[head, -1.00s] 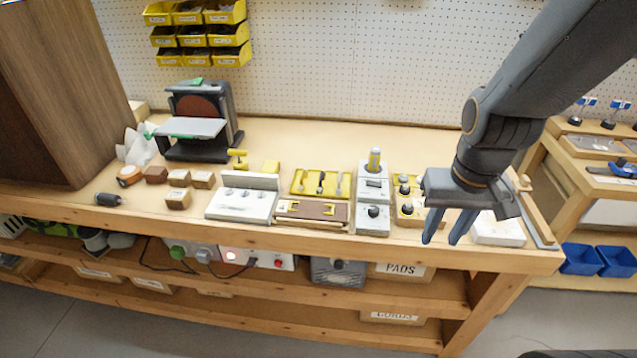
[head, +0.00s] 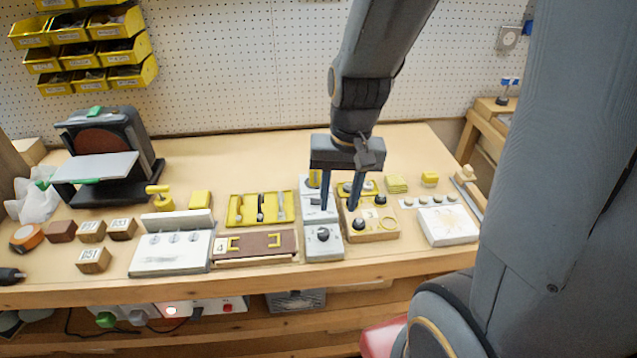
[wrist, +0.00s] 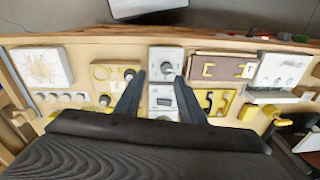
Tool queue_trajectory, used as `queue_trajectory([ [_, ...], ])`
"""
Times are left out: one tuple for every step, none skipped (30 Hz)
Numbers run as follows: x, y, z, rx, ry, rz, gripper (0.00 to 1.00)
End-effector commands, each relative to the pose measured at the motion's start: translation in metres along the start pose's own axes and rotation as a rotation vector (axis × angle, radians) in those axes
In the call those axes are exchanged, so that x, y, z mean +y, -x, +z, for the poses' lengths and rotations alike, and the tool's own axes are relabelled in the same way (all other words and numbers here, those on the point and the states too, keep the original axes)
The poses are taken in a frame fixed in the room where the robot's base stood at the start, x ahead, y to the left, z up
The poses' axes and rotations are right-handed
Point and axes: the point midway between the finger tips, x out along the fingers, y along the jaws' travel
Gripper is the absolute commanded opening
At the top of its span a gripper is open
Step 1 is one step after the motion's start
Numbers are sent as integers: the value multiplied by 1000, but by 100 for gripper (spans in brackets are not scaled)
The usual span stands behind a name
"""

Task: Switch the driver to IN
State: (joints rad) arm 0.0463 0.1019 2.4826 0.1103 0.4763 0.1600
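My gripper (head: 340,208) is open and empty, its two blue fingers pointing down over the bench. In the wrist view the fingertips (wrist: 159,82) are apart, with pale control modules between and beyond them. A light grey module with a dark knob (head: 323,235) is near the bench front; the knob also shows in the wrist view (wrist: 166,67). Behind it is a pale module with a dark slot or switch (wrist: 164,101), partly hidden by a finger in the head view. No label IN is readable, and I cannot tell which part is the driver.
A wooden box with dark knobs (head: 371,224) stands right of the modules. A brown panel with yellow handles (head: 256,246) and a yellow tool tray (head: 262,208) are left. A white block (head: 447,226) is far right.

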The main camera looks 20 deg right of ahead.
Motion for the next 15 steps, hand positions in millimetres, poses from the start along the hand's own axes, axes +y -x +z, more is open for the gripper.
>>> queue_trajectory([
  [2,-3,-13,-28,-153,-17,36],
  [2,-5,-21,-46,-258,-30,36],
  [2,-8,-32,-71,-401,-47,36],
  [2,-11,-40,-92,-509,-60,36],
  [2,-13,-49,-112,-616,-73,36],
  [3,-16,-60,-141,-752,-90,36],
  [4,-19,-69,-161,-849,-102,36],
  [4,-21,-77,-183,-942,-114,36],
  [5,-24,-87,-209,-1054,-128,36],
  [5,-26,-94,-228,-1129,-138,36],
  [5,-28,-100,-246,-1197,-147,36],
  [6,-30,-108,-267,-1277,-158,36],
  [6,-32,-112,-282,-1325,-163,36],
  [6,-33,-116,-293,-1367,-169,36],
  [7,-34,-120,-306,-1410,-175,36],
])
